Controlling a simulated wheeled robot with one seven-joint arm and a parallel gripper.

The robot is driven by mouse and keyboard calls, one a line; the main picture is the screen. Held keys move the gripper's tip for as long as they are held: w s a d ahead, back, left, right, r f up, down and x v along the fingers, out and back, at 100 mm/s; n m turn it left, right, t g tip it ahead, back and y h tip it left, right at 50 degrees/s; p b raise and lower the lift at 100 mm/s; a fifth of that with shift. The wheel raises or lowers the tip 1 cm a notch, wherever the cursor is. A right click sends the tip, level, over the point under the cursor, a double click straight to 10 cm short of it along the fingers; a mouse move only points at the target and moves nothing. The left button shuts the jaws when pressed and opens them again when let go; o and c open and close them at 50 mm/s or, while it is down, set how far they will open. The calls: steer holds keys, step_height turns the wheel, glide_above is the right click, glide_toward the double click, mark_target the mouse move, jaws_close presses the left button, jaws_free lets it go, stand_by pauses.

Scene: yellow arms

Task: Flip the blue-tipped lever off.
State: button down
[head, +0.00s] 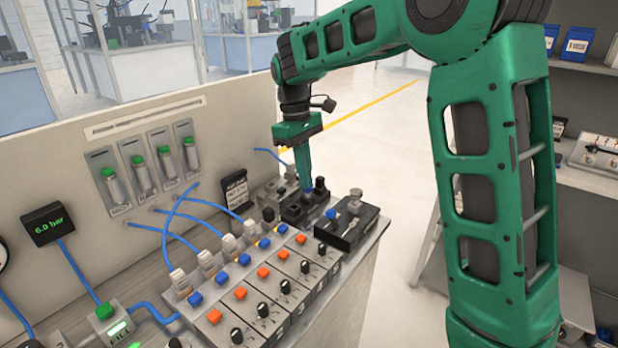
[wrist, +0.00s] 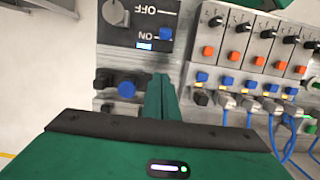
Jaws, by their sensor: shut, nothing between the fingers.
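A blue-tipped lever (head: 331,214) stands on a black box (head: 352,228) with a grey knob, at the front right end of the bench. In the wrist view its blue tip (wrist: 166,33) is beside the ON label, away from OFF. My gripper (head: 306,186) points down with its fingers shut and empty, behind and left of that box in the head view. In the wrist view the fingertips (wrist: 161,78) are apart from the lever. Another blue knob (wrist: 127,88), between black ones, lies just left of my fingers. The fingers partly hide that unit in the head view.
A manifold with blue and orange buttons (head: 240,293) and black knobs runs along the bench, close beside the black box. Blue hoses (head: 185,215) and white fittings rise behind it. A dark sign (head: 236,190) stands near the panel. Open floor lies beyond the bench.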

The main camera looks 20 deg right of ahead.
mark_target(333, 219)
steer(key=f, duration=0.5)
steer(key=s+f, duration=0.1)
steer(key=f, duration=0.1)
steer(key=shift+d+f, duration=0.4)
steer(key=shift+s+d+r, duration=0.65)
steer(key=shift+s+r, duration=0.2)
steer(key=shift+s, duration=0.1)
steer(key=shift+s+d+r, duration=0.25)
steer(key=shift+s+d, duration=0.1)
steer(key=shift+s, duration=0.1)
